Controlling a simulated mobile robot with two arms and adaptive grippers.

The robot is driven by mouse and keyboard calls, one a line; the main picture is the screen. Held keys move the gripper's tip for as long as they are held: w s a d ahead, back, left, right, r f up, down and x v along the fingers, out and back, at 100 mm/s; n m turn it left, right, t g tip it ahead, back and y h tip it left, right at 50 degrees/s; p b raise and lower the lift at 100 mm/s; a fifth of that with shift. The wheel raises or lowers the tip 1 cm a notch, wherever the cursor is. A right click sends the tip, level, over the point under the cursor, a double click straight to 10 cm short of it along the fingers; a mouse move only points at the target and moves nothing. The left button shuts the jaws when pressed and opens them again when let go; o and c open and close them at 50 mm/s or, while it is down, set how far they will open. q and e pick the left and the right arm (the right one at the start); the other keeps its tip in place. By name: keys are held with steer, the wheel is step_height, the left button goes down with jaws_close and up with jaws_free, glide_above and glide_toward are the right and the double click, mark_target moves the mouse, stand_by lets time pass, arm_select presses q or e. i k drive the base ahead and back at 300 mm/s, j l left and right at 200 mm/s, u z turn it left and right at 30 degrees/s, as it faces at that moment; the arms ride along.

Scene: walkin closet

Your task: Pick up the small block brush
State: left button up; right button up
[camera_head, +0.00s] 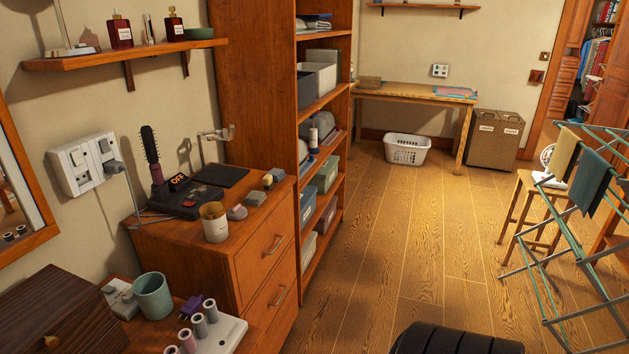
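Several small block-like items lie along the right side of the wooden drawer unit's top (160,239). One is a rounded grey block (237,212), one is a grey block (256,198), and one is a small block with a pale yellowish part (268,181) near the back right corner. They are too small to tell which is the small block brush. A round black-bristled hairbrush (150,146) stands upright at the back left of the same top. Neither of my grippers is in view.
A beige cup (214,222) stands beside the blocks, near a dark device with an orange "OFF" display (179,182). A teal cup (153,296) stands on the lower surface in front. Tall shelves (325,185) adjoin the unit. A drying rack (580,230) stands right; the middle floor is clear.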

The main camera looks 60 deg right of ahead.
mark_target(267, 180)
steer(key=z, duration=1.55)
steer(key=u, duration=2.2)
steer(key=l+z, duration=0.1)
steer(key=z, duration=2.05)
steer(key=i+l+u, duration=0.15)
steer(key=i+l, duration=0.15)
steer(key=i+l+u, duration=0.1)
steer(key=i+l, duration=0.15)
steer(key=l, duration=0.2)
steer(key=i+l+u, duration=0.15)
steer(key=l, duration=0.25)
steer(key=i+l+u, duration=0.1)
steer(key=i+l, duration=0.2)
steer(key=l, duration=0.15)
